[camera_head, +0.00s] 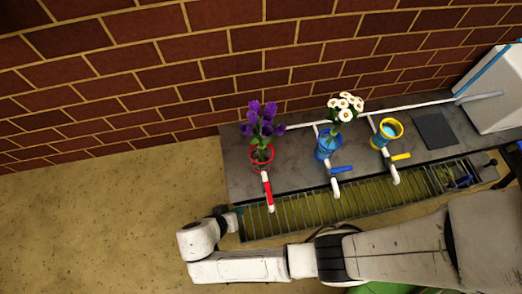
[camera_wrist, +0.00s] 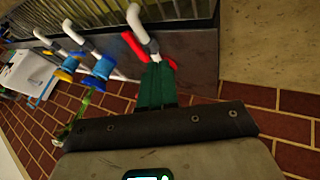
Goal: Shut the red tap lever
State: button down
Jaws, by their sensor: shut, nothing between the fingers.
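The red tap lever (camera_head: 267,190) lies along its white spout at the left end of the grey counter. In the wrist view the red lever (camera_wrist: 134,46) lies beside the white pipe, just beyond my fingertips. My gripper (camera_wrist: 156,68) has its dark green fingers together with nothing between them. The tips appear close to the tap; I cannot tell whether they touch it. In the head view my gripper (camera_head: 236,214) is at the counter's left front corner, left of the red tap and mostly hidden by my wrist.
A red vase (camera_head: 262,155) with purple flowers stands behind the red tap. A blue vase (camera_head: 328,148) with white flowers and a yellow vase (camera_head: 387,133) stand further right. The blue lever (camera_head: 342,170) and yellow lever (camera_head: 401,156) point sideways. A grated trough (camera_head: 300,213) runs along the front.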

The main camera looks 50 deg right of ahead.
aim_at(269, 193)
jog(key=b+x, duration=0.5)
jog(key=x, duration=0.5)
jog(key=shift+d+f, duration=0.1)
jog(key=shift+f, duration=0.2)
jog(key=shift+s+d+r, duration=0.15)
jog(key=shift+s+d, duration=0.35)
jog(key=shift+d, duration=0.1)
jog(key=shift+s+d+r, duration=0.15)
jog(key=shift+s+d, duration=0.35)
jog(key=shift+d, duration=0.15)
jog(key=shift+s+d, duration=0.2)
jog(key=shift+d, duration=0.1)
